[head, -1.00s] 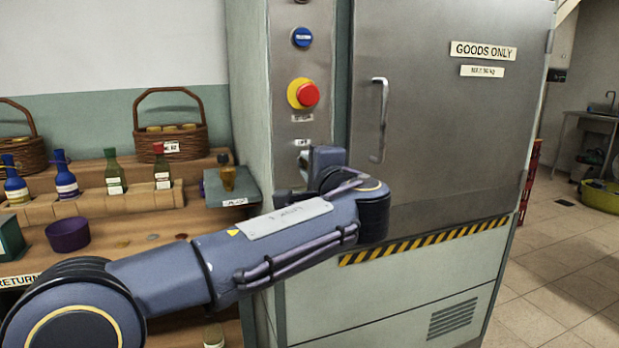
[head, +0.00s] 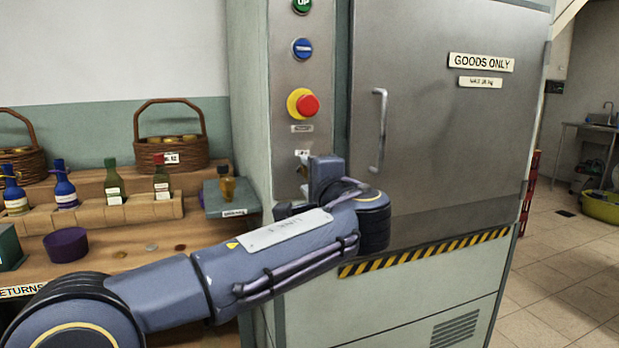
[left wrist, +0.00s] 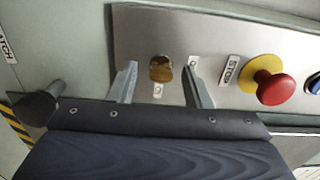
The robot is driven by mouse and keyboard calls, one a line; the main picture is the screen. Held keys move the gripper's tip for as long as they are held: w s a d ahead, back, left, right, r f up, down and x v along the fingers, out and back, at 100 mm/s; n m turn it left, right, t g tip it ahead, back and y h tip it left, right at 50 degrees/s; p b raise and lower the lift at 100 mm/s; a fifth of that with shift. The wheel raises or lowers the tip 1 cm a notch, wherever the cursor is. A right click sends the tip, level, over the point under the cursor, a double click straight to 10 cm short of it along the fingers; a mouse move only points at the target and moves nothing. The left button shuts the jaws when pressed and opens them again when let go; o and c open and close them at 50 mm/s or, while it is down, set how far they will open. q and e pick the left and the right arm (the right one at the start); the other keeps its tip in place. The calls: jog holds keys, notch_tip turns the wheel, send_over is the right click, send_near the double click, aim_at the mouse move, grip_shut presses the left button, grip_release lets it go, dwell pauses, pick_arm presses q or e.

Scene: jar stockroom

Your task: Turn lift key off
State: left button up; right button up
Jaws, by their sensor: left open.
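The lift key (left wrist: 160,68) is a small brass-coloured knob on the steel control panel (left wrist: 150,25) in the left wrist view. My left gripper (left wrist: 160,86) is open. Its two fingers stand one on each side of the key, with a visible gap to it on both sides. In the head view, my left gripper (head: 305,182) is at the lower part of the panel, below the red stop button, and hides the key there. Small white labels sit beside the key. My right gripper is not in view.
A red stop button (head: 308,105) on a yellow collar, a blue button (head: 302,47) and a green button (head: 302,5) are above the key. The lift door's handle (head: 379,130) is to the right. A shelf with bottles (head: 64,187) and a basket (head: 171,150) is left.

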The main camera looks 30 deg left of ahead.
pick_arm(q)
jog(key=v, duration=0.7)
jog(key=shift+s+d+p, duration=0.25)
jog(key=shift+s+p, duration=0.05)
jog(key=shift+p, duration=0.05)
